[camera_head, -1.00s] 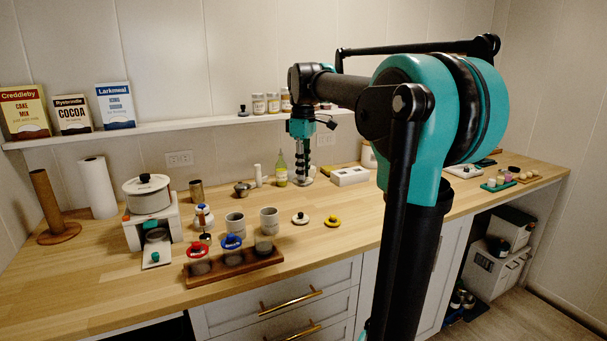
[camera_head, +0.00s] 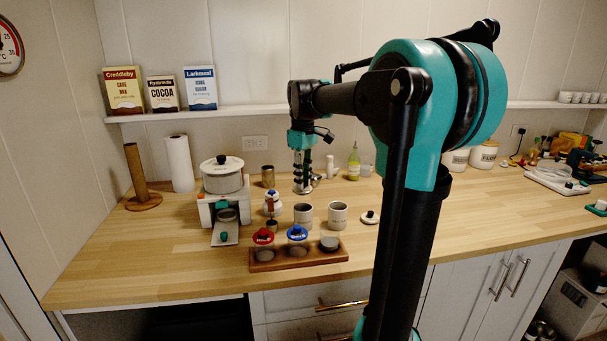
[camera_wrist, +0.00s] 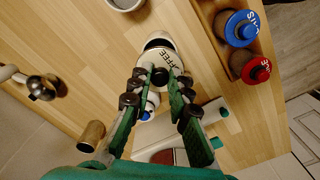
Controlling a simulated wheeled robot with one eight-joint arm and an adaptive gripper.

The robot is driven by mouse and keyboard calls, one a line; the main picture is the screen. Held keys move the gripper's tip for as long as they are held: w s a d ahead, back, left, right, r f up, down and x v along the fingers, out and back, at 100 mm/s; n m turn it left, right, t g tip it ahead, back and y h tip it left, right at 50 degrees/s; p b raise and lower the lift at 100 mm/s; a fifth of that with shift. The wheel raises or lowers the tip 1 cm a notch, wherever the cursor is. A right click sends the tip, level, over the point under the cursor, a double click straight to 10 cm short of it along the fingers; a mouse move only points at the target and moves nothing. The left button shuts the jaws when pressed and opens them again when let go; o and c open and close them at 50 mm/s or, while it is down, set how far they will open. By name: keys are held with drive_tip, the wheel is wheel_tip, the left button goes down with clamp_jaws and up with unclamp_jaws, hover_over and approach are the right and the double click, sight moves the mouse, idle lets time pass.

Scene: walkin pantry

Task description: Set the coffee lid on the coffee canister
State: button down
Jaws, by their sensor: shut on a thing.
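My gripper (camera_wrist: 158,82) is shut on the black knob of the white coffee lid (camera_wrist: 168,58), whose lettering partly shows in the wrist view. In the head view my gripper (camera_head: 303,183) points down and the lid (camera_head: 303,190) is a pale disc at its tips. Two grey canisters stand on the counter, a left one (camera_head: 304,217) and a right one (camera_head: 337,216). The lid is above the left canister, whose dark opening (camera_wrist: 157,43) shows past the lid's edge; the height gap is hard to judge. I cannot read which canister is for coffee.
A wooden rack (camera_head: 300,260) with red-lidded and blue-lidded jars is in front. A small white pot (camera_head: 272,206) with blue and red parts stands close left. A white machine (camera_head: 222,205) is farther left. Another white lid (camera_head: 370,217) lies right of the canisters.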

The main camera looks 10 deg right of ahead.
sight(303, 192)
drive_tip(key=shift+f, duration=2.4)
drive_tip(key=shift+f, duration=0.5)
idle(0.4)
drive_tip(key=c, duration=1.3)
unclamp_jaws()
drive_tip(key=shift+c, duration=0.2)
drive_tip(key=shift+o, duration=0.6)
drive_tip(key=o, duration=0.3)
drive_tip(key=shift+o, duration=0.2)
drive_tip(key=shift+r, duration=0.15)
drive_tip(key=shift+r, duration=3.35)
